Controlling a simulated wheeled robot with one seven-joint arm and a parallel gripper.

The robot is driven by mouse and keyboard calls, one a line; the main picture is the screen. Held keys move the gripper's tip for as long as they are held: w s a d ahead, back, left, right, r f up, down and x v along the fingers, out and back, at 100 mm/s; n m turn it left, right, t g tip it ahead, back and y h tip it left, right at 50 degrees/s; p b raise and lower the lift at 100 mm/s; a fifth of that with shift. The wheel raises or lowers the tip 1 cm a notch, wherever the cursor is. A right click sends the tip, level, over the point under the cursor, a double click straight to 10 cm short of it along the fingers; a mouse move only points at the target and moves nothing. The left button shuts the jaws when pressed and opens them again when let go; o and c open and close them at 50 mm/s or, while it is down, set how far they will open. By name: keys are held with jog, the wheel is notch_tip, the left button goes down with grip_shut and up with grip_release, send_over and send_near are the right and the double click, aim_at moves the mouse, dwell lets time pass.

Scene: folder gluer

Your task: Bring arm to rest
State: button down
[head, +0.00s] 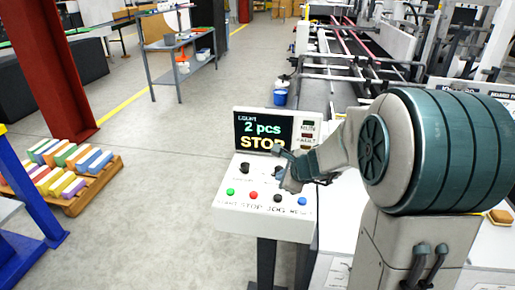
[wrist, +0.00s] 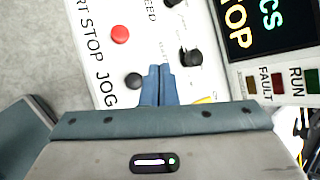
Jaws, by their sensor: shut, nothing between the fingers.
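My arm reaches from the right of the head view toward a white control panel (head: 233,190) on a dark post. My gripper (wrist: 160,72) shows in the wrist view with its two blue fingers together and nothing between them. It is over the panel face, near a black knob (wrist: 190,57) and the black JOG button (wrist: 133,80). I cannot tell whether the fingertips touch the panel. In the head view the gripper (head: 284,182) covers part of the panel's right half. The panel's screen (head: 262,130) reads "2 pcs" and "STOP".
A long machine with rails (head: 350,50) stands behind the panel. A pallet of coloured stacks (head: 70,175) lies at left beside a red column (head: 55,65). A grey cart (head: 180,45) stands further back. The floor between pallet and panel is clear.

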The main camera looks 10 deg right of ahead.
jog(key=s+a+r+n+g, duration=0.2)
jog(key=s+a+n, duration=0.1)
jog(key=s+n, duration=0.55)
jog(key=s+a+r+n+g, duration=0.2)
jog(key=s+r+n, duration=0.1)
jog(key=s+n, duration=0.6)
jog(key=s+d+n+g+h, duration=0.1)
jog(key=s+d+n+h, duration=0.2)
jog(key=s, duration=0.6)
jog(key=shift+s+d+f+n+h, duration=0.25)
jog(key=shift+d+n+h, duration=0.15)
jog(key=shift+d+n, duration=0.35)
jog(key=shift+a, duration=0.1)
